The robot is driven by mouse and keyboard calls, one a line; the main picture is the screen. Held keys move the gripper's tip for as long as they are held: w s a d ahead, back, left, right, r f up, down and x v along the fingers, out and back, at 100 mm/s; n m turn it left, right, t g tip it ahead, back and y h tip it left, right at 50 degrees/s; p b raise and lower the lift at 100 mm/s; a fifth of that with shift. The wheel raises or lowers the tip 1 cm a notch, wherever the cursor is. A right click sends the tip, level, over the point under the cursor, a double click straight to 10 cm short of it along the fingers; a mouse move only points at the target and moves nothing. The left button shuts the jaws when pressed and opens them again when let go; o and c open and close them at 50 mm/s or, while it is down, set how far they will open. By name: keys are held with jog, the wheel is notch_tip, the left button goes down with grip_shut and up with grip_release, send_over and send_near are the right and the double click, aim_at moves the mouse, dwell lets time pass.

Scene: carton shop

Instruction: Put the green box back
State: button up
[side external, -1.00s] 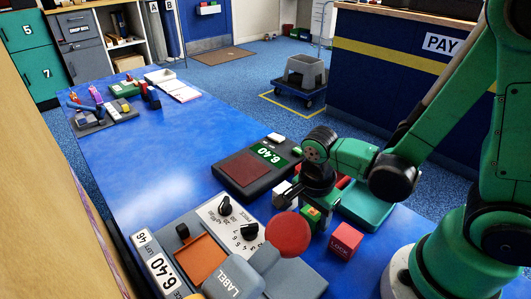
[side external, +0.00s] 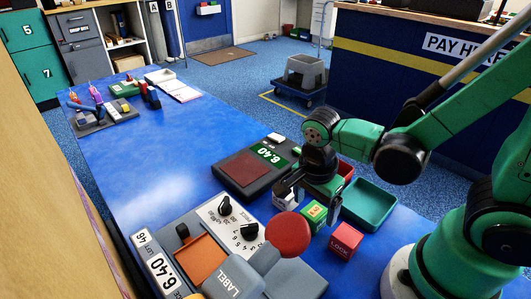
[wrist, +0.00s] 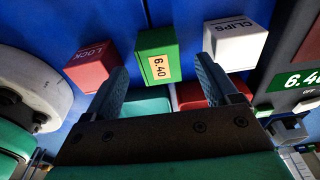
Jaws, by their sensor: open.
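The green box (side external: 309,222), with a yellow 6.40 label on top, sits on the blue table between the red LOCK box (side external: 345,241) and the white CLIPS box (side external: 281,201). My gripper (side external: 311,193) is open and empty, above and just behind the green box. In the wrist view the green box (wrist: 151,42) lies ahead of the gap between my spread fingers (wrist: 163,72). There the LOCK box (wrist: 87,65) is to its left and the CLIPS box (wrist: 237,45) to its right.
A teal tray (side external: 388,213) stands behind the LOCK box. A red tray (side external: 346,168) is partly hidden behind my gripper. A scale with a 6.40 display (side external: 241,187) is to the left. A label machine with a red button (side external: 287,233) is in front. The table's far left middle is clear.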

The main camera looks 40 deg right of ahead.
aim_at(310, 215)
notch_tip(310, 215, up, 9)
jog(key=a, duration=0.1)
jog(key=w+d+n+t, duration=0.1)
jog(key=n+t, duration=0.1)
jog(key=n, duration=0.4)
jog(key=w+d+n+t+y, duration=0.1)
jog(key=n+t, duration=0.1)
jog(key=n, duration=0.4)
jog(key=w+d+r+n+t, duration=0.1)
jog(key=w+n+t, duration=0.1)
jog(key=n, duration=0.4)
jog(key=shift+w+d+t, duration=0.1)
jog(key=shift+t, duration=0.5)
